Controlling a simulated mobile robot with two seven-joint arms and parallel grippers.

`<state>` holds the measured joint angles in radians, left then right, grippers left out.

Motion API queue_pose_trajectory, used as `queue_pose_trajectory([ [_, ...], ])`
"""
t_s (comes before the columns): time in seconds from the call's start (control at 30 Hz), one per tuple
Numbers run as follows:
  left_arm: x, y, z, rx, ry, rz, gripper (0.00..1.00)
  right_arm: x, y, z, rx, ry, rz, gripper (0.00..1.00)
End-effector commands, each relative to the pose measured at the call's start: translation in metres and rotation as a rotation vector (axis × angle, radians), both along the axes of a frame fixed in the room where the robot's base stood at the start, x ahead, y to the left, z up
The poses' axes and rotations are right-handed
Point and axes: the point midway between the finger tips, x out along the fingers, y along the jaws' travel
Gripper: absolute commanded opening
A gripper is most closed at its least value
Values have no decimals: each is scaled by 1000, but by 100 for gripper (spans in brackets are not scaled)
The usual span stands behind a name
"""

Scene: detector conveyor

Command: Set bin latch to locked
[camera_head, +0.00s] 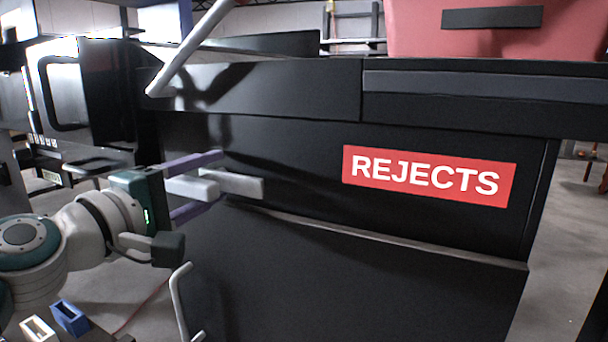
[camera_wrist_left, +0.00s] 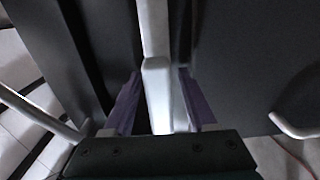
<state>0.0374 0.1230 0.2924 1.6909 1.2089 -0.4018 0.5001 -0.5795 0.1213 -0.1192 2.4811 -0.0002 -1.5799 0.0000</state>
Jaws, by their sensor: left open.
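The bin latch (camera_head: 240,184) is a light grey bar lying roughly horizontal on the front of the black reject bin (camera_head: 350,285), left of its red REJECTS label (camera_head: 430,176). My left gripper (camera_head: 221,179) is open, with one purple finger above the latch and one below it. On the left side the gap looks narrow and dark. My right gripper is not in view.
A grey bar handle (camera_head: 181,300) stands out below my left gripper. A slanted grey rod (camera_head: 190,48) crosses the upper left. A red bin (camera_head: 495,30) sits on top at the right.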

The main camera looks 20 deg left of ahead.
Motion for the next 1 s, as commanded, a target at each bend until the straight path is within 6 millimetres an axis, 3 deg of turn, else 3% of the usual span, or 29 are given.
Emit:
queue_pose_trajectory([
  [0.27, 2, 0, 0, 0, 1, 0, 57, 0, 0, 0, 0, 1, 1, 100],
  [0.8, 2, 0, 0, 0, 0, 0, 0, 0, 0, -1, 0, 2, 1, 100],
  [1.0, 2, 0, 0, 0, 0, 0, 0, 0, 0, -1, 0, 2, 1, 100],
])
